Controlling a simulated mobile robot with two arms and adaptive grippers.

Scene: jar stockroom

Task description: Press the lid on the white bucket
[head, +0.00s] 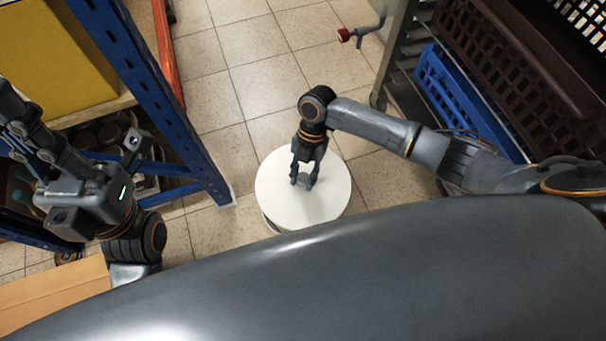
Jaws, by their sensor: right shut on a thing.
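The round white lid (325,197) lies over the white bucket on the tiled floor, in the middle of the head view. Seen from above, it hides nearly all of the bucket; only a thin strip of the side (266,221) shows at the lower left. I cannot tell whether the lid is seated all round. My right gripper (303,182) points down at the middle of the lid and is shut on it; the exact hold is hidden. My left gripper (18,125) is at the far left by the shelf, away from the bucket; its fingers are unclear.
A blue-framed shelf (150,90) with a yellow box (50,60) and several jars stands at the left. A rack with a blue crate (465,100) and a dark brown crate (510,75) is at the right. Tiled floor behind the bucket is clear.

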